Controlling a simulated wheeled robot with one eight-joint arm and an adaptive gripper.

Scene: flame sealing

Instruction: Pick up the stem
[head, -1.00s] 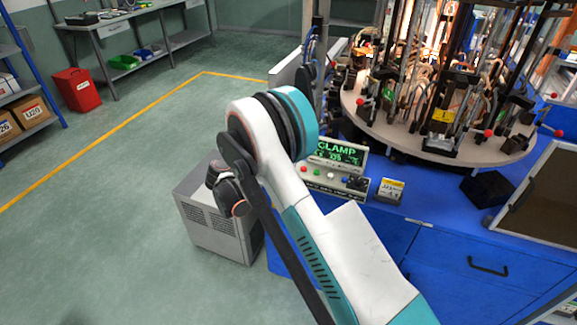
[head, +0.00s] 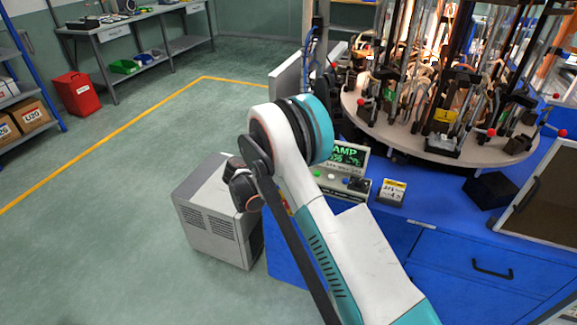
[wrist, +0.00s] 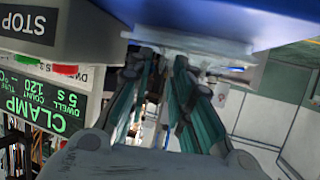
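I cannot make out the stem in either view. In the wrist view my gripper (wrist: 160,62) shows its two dark-and-teal fingers spread apart, with a gap between them and nothing clearly held. A pale, partly see-through shape (wrist: 205,46) lies by the fingertips under a blue surface (wrist: 225,15); I cannot tell what it is or whether the fingers touch it. In the head view my arm hides the gripper. A round turntable (head: 375,128) with several clamps, rods and burners stands on the blue bench at the upper right.
A control panel (head: 348,155) reading CLAMP stands beside my arm; it also shows in the wrist view (wrist: 45,105). A small yellow-and-white sign (head: 392,191), a black block (head: 490,190) and a framed panel (head: 545,200) are on the bench. A grey cabinet (head: 215,215) stands left of the bench.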

